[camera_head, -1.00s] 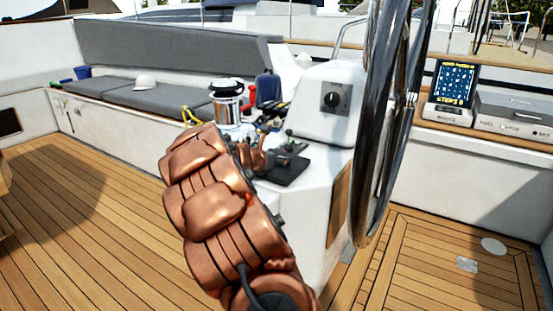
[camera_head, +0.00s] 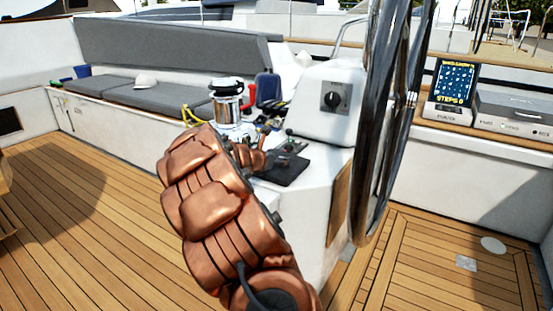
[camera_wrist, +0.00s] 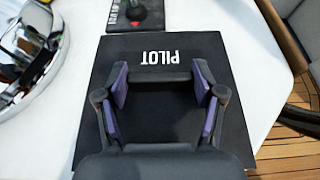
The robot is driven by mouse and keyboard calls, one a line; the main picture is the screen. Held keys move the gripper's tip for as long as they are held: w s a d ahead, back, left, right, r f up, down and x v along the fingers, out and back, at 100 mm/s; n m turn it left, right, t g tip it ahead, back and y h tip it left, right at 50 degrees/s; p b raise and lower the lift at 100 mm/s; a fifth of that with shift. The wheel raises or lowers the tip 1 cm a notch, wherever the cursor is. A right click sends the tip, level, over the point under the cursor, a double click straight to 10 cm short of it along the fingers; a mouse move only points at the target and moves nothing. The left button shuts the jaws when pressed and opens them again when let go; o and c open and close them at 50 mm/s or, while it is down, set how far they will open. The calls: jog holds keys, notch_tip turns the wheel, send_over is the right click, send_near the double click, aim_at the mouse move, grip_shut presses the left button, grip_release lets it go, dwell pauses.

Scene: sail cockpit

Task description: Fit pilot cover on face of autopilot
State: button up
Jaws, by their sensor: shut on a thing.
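The pilot cover (camera_wrist: 165,48) is a dark square slab with white "PILOT" lettering. In the wrist view it lies over the white console top, and its lower part is hidden by my gripper. In the head view a dark flat slab (camera_head: 290,171), apparently the same cover, shows on the console just beyond my arm. My gripper (camera_wrist: 162,82) is shut on the cover, with its purple-padded fingers spread apart on the slab's middle; the exact contact is hard to see. Which unit is the autopilot, I cannot tell for sure.
A chrome winch (camera_head: 228,105) stands left of the cover. A lever on a dark plate (camera_wrist: 137,14) is just beyond it. A white binnacle with a black knob panel (camera_head: 335,98) and the big steering wheel (camera_head: 385,130) are to the right. A lit display (camera_head: 454,82) stands farther right.

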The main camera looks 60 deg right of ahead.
dwell(0.4)
jog(key=o, duration=1.2)
jog(key=shift+o, duration=0.5)
jog(key=shift+r, duration=0.15)
jog(key=shift+r+p, duration=3.4)
jog(key=shift+p, duration=0.3)
